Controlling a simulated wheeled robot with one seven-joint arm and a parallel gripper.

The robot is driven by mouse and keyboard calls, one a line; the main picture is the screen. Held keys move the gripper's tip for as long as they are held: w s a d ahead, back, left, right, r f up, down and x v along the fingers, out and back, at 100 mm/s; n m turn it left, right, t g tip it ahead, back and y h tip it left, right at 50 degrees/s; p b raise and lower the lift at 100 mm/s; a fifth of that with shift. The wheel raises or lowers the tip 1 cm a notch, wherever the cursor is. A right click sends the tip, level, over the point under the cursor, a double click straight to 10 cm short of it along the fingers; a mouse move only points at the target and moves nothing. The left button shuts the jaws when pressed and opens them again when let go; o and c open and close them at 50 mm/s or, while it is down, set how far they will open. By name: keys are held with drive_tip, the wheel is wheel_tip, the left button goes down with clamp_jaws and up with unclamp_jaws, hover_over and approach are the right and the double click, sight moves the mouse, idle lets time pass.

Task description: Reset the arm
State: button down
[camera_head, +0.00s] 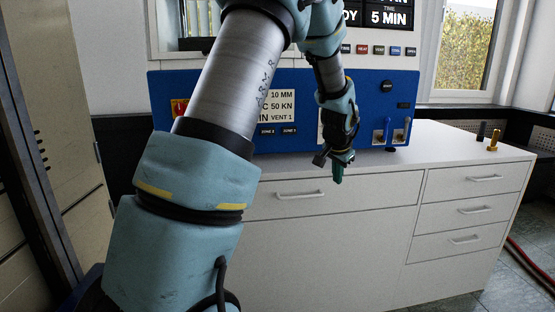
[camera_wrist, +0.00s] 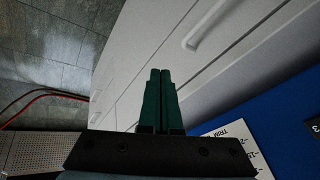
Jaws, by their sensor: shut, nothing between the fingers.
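My arm rises through the head view from the lower left and bends over at the top. My gripper (camera_head: 337,178) hangs down in front of the white cabinet (camera_head: 330,235), near the front edge of its top. In the wrist view my gripper (camera_wrist: 160,75) shows two green fingers side by side, closed together with nothing between them. The white drawer fronts (camera_wrist: 235,50) lie beyond the fingertips in that view. How far the fingertips are from the cabinet cannot be told.
A blue press panel (camera_head: 285,90) with labels and buttons stands on the cabinet, behind my gripper. Brass and dark fittings (camera_head: 493,142) stand at the cabinet top's right end. A red hose (camera_head: 530,262) lies on the floor at right. A tall beige cabinet (camera_head: 75,130) stands left.

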drive_tip(key=s+a+f+n+g+y, duration=0.25)
drive_tip(key=s+a+n, duration=0.65)
drive_tip(key=s+a, duration=1.5)
wheel_tip(320, 180, up, 16)
drive_tip(key=w+a+g+p, duration=0.1)
drive_tip(key=p, duration=1.4)
drive_tip(key=shift+w+a+h, duration=0.25)
drive_tip(key=shift+a+h, duration=0.1)
drive_tip(key=shift+f, duration=0.1)
